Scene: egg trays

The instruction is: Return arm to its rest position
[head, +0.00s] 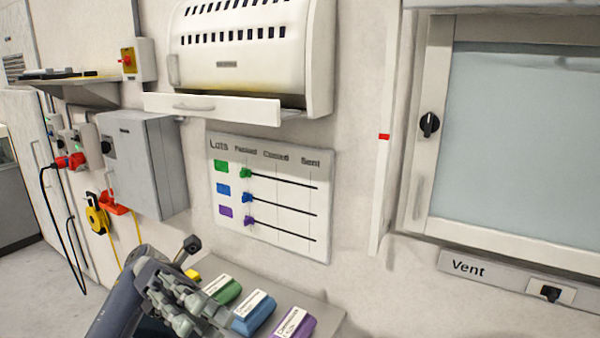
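One of my arms, dark grey, comes in at the lower left of the head view, and I take it for the left one. Its gripper (183,296) is at the bottom, left of the labelled blocks. The jointed metal parts overlap, and I cannot tell whether the fingers are open or shut. No held object can be made out. My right gripper is out of view.
Green (224,290), blue (254,314) and purple (294,324) labelled blocks lie on a grey shelf (322,302) close to the arm. A lots board (270,192), a grey wall box (150,165) and a glazed cabinet door (520,140) are behind.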

